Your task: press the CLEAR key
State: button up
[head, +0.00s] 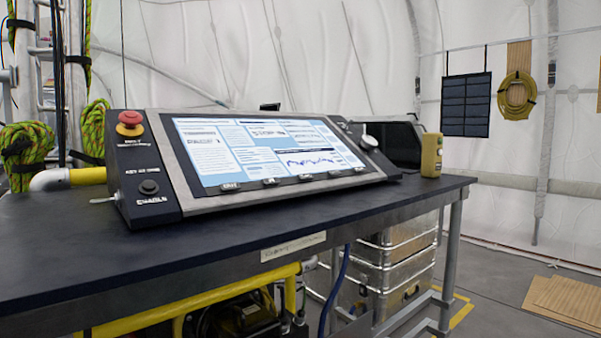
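A slanted console (190,205) with a wide lit screen (265,150) stands on the dark table. A row of small keys (270,181) runs along the screen's lower edge. Their labels are too small to read, so I cannot tell which one is CLEAR. To the left of the screen, a side panel carries a red mushroom button (130,122) at the top and a dark round button (149,187) lower down. My gripper is not in view.
The dark table (260,225) has a clear front strip before the console. A yellow handheld box (432,155) stands near its right end. Metal cases (395,265) and a yellow-framed machine (225,305) are beneath. Coiled green rope (27,150) hangs at left. Floor at right is mostly open.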

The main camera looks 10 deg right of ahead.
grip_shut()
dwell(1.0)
